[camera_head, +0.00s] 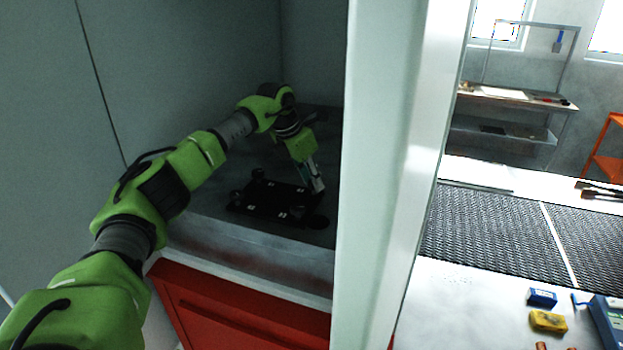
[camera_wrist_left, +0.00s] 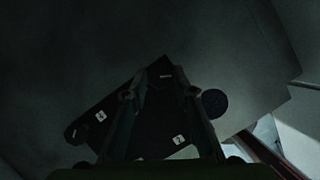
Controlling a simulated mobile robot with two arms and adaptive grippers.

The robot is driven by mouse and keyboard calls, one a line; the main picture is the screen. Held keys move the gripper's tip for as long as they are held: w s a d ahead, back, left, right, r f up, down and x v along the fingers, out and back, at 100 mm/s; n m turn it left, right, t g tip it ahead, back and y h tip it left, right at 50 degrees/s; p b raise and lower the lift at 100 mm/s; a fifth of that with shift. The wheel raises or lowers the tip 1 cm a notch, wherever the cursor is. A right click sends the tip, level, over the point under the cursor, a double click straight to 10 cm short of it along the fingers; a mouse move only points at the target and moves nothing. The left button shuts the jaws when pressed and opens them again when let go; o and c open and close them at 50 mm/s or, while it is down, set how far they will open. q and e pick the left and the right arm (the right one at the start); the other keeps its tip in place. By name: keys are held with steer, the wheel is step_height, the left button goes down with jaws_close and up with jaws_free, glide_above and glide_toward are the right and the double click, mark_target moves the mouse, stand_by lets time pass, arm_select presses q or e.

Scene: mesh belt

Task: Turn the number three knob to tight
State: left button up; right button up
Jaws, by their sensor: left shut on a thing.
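A black plate (camera_head: 275,197) with dark round knobs at its corners and small white labels lies on the grey bench top. My left gripper (camera_head: 318,187) reaches down to the plate's right end and is shut on a knob there, which its fingers mostly hide. In the left wrist view the fingers (camera_wrist_left: 160,92) stand over the plate (camera_wrist_left: 150,115). A round knob (camera_wrist_left: 213,103) shows clear to the right of the fingers. Another knob (camera_head: 318,222) is free at the plate's near right corner. My right gripper is out of view.
The plate sits in a recess with grey walls above a red cabinet (camera_head: 240,310). A pale upright post (camera_head: 385,170) stands close to the right. Beyond it are a mesh belt (camera_head: 490,230), a yellow block (camera_head: 548,321) and a blue box (camera_head: 541,298).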

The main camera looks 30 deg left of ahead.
arm_select(q)
steer(key=shift+r, duration=0.15)
steer(key=o, duration=1.1)
steer(key=v, duration=1.2)
steer(key=shift+a, duration=0.1)
steer(key=shift+s, duration=0.1)
